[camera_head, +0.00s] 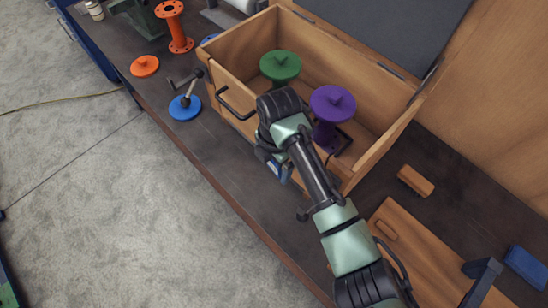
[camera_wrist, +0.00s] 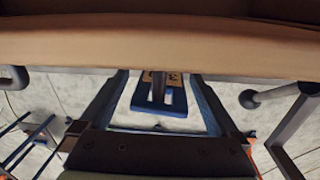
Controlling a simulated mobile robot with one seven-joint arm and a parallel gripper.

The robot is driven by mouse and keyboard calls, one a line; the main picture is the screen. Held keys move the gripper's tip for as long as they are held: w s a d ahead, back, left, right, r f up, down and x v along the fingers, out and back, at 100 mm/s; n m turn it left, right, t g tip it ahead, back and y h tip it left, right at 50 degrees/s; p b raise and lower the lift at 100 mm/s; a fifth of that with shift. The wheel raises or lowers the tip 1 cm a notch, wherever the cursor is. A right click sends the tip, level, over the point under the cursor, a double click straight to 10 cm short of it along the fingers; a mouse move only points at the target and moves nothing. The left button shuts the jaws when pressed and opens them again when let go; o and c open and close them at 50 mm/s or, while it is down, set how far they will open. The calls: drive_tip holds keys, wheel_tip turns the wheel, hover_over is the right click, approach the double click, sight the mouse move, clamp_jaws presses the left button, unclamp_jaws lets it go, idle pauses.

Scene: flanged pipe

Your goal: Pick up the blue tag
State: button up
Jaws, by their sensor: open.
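In the wrist view, the blue tag (camera_wrist: 174,100) has a tan face with dark marks, partly covered by a dark upright bar. It shows between the two fingers of my gripper (camera_wrist: 160,85), with gaps on both sides. My gripper is open, and I see no contact with the tag. In the head view, my gripper (camera_head: 272,160) is at the outer front wall of the wooden box, mostly hidden by my wrist. A small blue and white patch shows there; I cannot tell whether it is the tag.
The open wooden box (camera_head: 233,58) holds a green flanged piece (camera_head: 280,67) and a purple one (camera_head: 331,105). Its black handle (camera_head: 236,103) sticks out left of my gripper. A blue disc (camera_head: 184,108), orange disc (camera_head: 145,66) and orange flanged pipe (camera_head: 175,26) stand left.

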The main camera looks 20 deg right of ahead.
drive_tip(key=shift+f, duration=0.15)
drive_tip(key=c, duration=1.5)
drive_tip(key=shift+c, duration=0.2)
drive_tip(key=shift+b, duration=0.5)
drive_tip(key=s+a+b, duration=0.3)
drive_tip(key=a, duration=0.6)
drive_tip(key=s+a+b, duration=0.2)
drive_tip(key=s+a, duration=0.1)
drive_tip(key=a, duration=0.5)
drive_tip(key=d+f+m, duration=0.1)
drive_tip(key=f+m, duration=0.1)
drive_tip(key=m, duration=0.8)
drive_tip(key=s+d+f+m+h, duration=0.1)
drive_tip(key=d+f+m, duration=0.1)
drive_tip(key=m, duration=0.9)
drive_tip(key=shift+s+f+g, duration=0.25)
drive_tip(key=shift+f+g, duration=0.15)
drive_tip(key=shift+f, duration=0.25)
